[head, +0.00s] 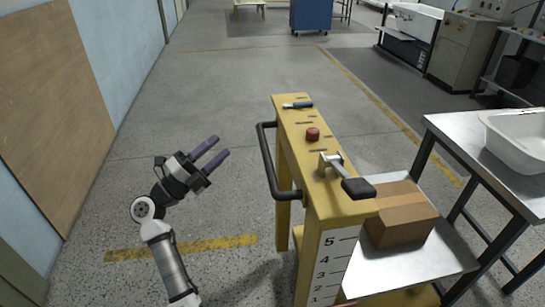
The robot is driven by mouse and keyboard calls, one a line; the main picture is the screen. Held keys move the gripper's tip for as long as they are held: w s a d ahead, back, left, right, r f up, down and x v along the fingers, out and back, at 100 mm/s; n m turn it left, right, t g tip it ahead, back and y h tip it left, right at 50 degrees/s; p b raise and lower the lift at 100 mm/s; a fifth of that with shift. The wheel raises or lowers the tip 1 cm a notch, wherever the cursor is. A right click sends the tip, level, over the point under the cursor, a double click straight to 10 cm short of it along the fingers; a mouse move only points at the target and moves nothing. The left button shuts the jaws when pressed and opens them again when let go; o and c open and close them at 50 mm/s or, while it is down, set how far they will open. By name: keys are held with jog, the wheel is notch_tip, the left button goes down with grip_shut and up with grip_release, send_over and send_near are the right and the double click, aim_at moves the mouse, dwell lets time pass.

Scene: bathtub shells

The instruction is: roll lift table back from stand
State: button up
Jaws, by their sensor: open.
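The yellow lift table (296,138) stands in the centre, with a black push handle (267,163) on its left side. The stand (458,131), a metal-topped table with dark legs, is at the right, close to the platform. My gripper (219,150) is open and empty, left of the handle and apart from it.
A white tub shell (522,135) rests on the stand. Yellow floor lines (182,248) mark the floor. Clear floor lies left of and beyond the lift table. A wall with a wooden panel (62,95) bounds the left. A blue cabinet (311,15) is far back.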

notch_tip(320, 180, down, 9)
jog(key=w+d+g, duration=0.2)
jog(key=d+g, duration=0.1)
jog(key=f+p+x, duration=0.1)
jog(key=p+x, duration=0.2)
jog(key=x, duration=1)
jog(key=shift+w+y+p, duration=0.25)
jog(key=shift+y+p, duration=0.1)
jog(key=shift+y, duration=0.05)
jog(key=shift+f, duration=0.15)
grip_shut()
